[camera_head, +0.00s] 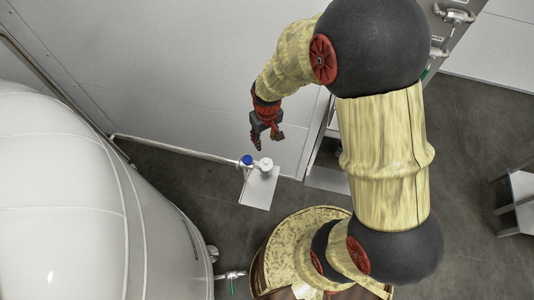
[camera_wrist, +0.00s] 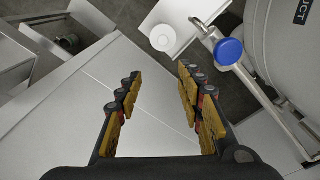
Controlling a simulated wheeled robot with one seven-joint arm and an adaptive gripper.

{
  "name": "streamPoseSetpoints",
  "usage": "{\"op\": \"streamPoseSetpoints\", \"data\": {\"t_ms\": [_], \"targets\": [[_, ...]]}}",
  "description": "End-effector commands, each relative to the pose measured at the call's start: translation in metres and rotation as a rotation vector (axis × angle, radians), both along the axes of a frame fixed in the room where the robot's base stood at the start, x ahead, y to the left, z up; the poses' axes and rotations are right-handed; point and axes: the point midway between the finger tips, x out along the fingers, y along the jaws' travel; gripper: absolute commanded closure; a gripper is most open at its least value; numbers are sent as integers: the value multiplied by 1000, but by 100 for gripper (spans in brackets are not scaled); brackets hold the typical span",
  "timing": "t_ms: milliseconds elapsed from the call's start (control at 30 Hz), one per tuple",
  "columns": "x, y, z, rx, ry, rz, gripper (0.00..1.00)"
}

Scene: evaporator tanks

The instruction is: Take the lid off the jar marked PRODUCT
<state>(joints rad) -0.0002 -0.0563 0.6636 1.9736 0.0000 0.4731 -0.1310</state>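A small white round thing, seen from above and likely the jar with its lid (camera_head: 265,163), stands on a small white table (camera_head: 257,191). In the wrist view the round white top (camera_wrist: 163,38) shows near the upper middle, on the white table top (camera_wrist: 187,16). No marking on it is readable from here. My gripper (camera_head: 267,134) hangs above and a little beyond it in the head view, apart from it. In the wrist view my gripper (camera_wrist: 157,78) has its fingers spread wide with nothing between them.
A pipe with a blue round valve handle (camera_head: 247,160) runs close beside the jar; the handle (camera_wrist: 229,51) is also in the wrist view. A large tank (camera_head: 60,200) fills the left; a label ending "UCT" (camera_wrist: 302,12) is on it. A white wall (camera_head: 180,90) stands behind.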

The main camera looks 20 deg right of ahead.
Motion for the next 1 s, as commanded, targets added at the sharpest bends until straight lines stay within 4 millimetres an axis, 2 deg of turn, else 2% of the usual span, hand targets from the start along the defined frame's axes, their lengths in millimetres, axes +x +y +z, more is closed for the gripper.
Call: {"op": "streamPoseSetpoints", "data": {"t_ms": [200, 667, 833, 1000], "targets": [[-10, 0, -38, -1, 75, 22, 62], [-17, 0, -86, -1, 91, 29, 62], [-24, 1, -110, -2, 93, 29, 62], [-23, 1, -127, -1, 90, 29, 62]]}}
